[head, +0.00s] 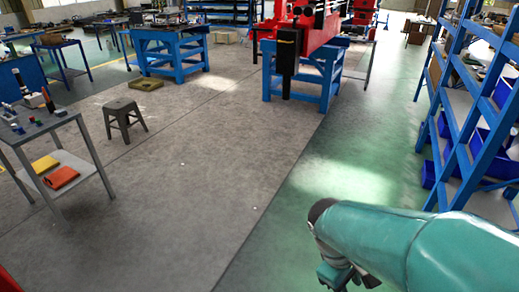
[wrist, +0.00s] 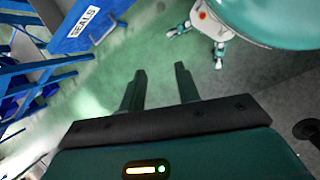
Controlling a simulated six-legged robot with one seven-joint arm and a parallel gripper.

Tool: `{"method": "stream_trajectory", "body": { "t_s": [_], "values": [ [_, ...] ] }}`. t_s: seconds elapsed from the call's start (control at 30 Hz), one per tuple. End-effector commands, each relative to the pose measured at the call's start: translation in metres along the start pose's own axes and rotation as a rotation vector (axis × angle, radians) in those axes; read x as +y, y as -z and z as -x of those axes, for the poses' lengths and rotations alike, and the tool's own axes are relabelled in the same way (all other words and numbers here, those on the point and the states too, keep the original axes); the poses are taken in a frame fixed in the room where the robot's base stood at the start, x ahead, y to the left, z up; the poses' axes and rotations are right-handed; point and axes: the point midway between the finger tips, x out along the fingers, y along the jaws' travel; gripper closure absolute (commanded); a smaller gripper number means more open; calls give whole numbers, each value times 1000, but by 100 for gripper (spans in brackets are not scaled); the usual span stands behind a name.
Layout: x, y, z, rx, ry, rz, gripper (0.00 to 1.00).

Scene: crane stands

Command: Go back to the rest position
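My gripper (wrist: 160,70) shows in the wrist view with its two dark fingers apart and nothing between them. Green floor shows beyond the fingertips. In the head view my teal arm reaches in from the lower right, and its end hangs over the floor; the fingers cannot be made out there.
A blue shelf rack (head: 470,100) with bins stands at the right; a blue bin marked SEALS (wrist: 85,22) shows in the wrist view. A red crane part (head: 310,30) rests on blue stands (head: 325,85) ahead. A stool (head: 124,113) and cart (head: 50,125) stand left. The middle floor is clear.

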Motion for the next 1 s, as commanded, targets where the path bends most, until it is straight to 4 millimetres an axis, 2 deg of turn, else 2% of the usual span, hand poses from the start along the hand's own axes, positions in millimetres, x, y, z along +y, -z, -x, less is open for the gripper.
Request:
{"method": "stream_trajectory", "body": {
  "t_s": [0.03, 0.3, 0.5, 0.7, 1.0],
  "values": [
    [0, -2, 13, 66, 1, -74, 68],
    [-5, -13, 78, 403, 47, -453, 68],
    [-10, -26, 122, 624, 96, -678, 68],
    [-13, -31, 140, 713, 124, -764, 68],
    [-13, -31, 140, 714, 125, -765, 68]
  ]
}}
